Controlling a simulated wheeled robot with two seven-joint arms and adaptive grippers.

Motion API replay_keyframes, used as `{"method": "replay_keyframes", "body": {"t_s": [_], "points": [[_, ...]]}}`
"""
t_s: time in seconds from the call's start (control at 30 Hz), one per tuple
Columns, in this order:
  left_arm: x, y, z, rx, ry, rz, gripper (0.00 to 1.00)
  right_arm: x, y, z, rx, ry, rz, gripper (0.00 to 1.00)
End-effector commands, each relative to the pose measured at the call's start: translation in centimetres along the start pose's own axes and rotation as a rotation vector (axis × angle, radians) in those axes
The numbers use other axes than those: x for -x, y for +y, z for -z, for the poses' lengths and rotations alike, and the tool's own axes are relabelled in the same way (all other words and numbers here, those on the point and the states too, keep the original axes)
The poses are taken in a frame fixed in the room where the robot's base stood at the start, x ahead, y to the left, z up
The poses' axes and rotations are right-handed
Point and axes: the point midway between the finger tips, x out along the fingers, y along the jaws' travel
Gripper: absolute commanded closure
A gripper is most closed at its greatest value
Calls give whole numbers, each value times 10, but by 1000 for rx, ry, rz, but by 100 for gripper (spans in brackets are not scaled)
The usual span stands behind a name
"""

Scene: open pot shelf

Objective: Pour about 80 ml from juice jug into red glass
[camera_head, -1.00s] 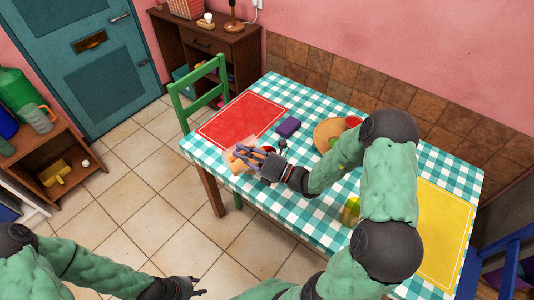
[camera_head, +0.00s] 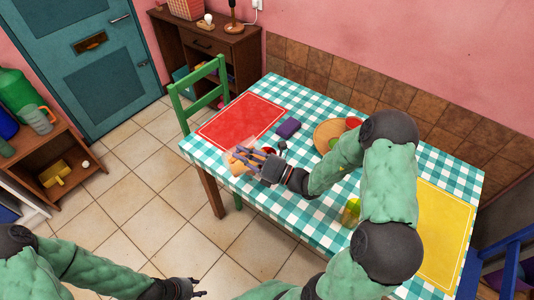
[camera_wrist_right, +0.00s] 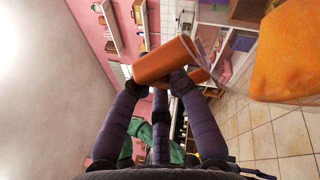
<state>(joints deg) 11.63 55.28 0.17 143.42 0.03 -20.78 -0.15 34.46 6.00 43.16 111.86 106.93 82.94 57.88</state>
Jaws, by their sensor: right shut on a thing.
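My right gripper (camera_head: 256,160) is over the near left edge of the table and shut on the handle of the juice jug (camera_head: 236,168). In the right wrist view the fingers close around the orange handle (camera_wrist_right: 166,61), with the clear jug body and orange juice (camera_wrist_right: 287,55) at the right. Its exact tilt is hard to tell. A small reddish shape, possibly the red glass (camera_head: 268,149), shows just behind the gripper, mostly hidden. My left gripper (camera_head: 187,289) is low at the bottom edge, away from the table; its fingers are too small to read.
The checked table (camera_head: 310,205) holds a red mat (camera_head: 240,119), a purple block (camera_head: 289,127), a round board (camera_head: 326,130), a yellow-green glass (camera_head: 351,212) and a yellow mat (camera_head: 443,230). A green chair (camera_head: 203,83) stands at the table's far left side.

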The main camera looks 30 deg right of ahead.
Motion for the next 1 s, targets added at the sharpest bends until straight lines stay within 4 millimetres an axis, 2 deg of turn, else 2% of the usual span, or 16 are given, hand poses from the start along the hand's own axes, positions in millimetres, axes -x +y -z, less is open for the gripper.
{"method": "replay_keyframes", "body": {"t_s": [0.03, 0.1, 0.27, 0.37, 1.0], "points": [[17, 6, 0, 0, 1, 0, 60, -5, 10, -3, 31, 22, 16, 100], [29, 10, 0, 0, 2, 0, 60, -10, 14, 0, 78, 54, 47, 100], [48, 17, -1, 0, 2, 0, 60, -18, -8, 35, 281, 199, 186, 100], [60, 22, -2, 0, 1, 0, 60, -24, -10, 42, 379, 262, 249, 100], [48, 17, -1, 0, 1, 0, 60, -28, -33, 65, 461, 315, 309, 100]]}}
